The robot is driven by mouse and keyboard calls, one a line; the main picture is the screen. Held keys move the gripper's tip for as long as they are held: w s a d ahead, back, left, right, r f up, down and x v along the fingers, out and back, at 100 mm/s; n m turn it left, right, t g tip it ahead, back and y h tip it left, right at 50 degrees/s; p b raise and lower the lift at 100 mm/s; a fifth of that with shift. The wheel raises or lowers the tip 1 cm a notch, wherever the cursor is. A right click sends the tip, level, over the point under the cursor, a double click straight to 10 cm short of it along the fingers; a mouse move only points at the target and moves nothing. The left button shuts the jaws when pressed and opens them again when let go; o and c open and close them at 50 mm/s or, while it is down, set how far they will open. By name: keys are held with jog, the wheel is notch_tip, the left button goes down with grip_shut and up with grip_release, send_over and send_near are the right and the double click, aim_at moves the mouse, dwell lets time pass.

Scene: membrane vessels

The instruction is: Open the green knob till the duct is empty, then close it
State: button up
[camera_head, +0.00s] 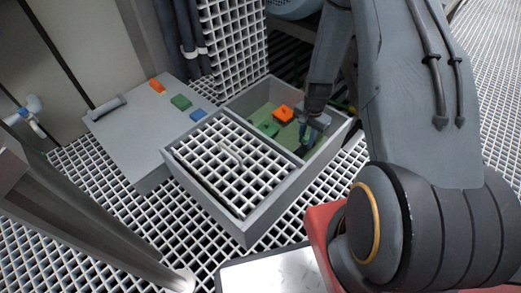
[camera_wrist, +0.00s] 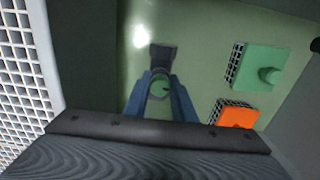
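The open duct box (camera_head: 335,137) has a green inner floor, and green also fills the floor in the wrist view. A green knob (camera_wrist: 270,75) on a square green block is at the upper right of the wrist view. In the head view a green block (camera_head: 268,127) sits in the box. My gripper (camera_head: 304,146) reaches down into the right part of the box. Whether liquid covers the floor is unclear.
An orange block (camera_head: 283,113) is close beside the green knob and also shows in the wrist view (camera_wrist: 238,113). A grated cover with a handle (camera_head: 230,155) lies over the box's left half. A grey panel (camera_head: 145,125) with orange, green and blue marks stands left.

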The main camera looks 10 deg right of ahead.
jog(key=shift+c, duration=0.4)
jog(key=shift+r+n+p, duration=0.1)
jog(key=shift+n+p, duration=0.3)
jog(key=shift+n, duration=0.2)
jog(key=n+p, duration=0.1)
jog(key=n, duration=0.2)
jog(key=shift+n+p, duration=0.3)
jog(key=shift+p, duration=0.05)
jog(key=n+p, duration=0.2)
jog(key=n, duration=0.2)
jog(key=shift+a+n, duration=0.1)
jog(key=shift+n, duration=0.3)
jog(key=n+p, duration=0.1)
jog(key=n, duration=0.3)
jog(key=shift+n+p, duration=0.3)
jog(key=shift+n, duration=0.1)
jog(key=n+p, duration=0.1)
jog(key=n, duration=0.5)
jog(key=shift+w+p, duration=0.15)
jog(key=shift+p, duration=0.15)
dwell(3.8)
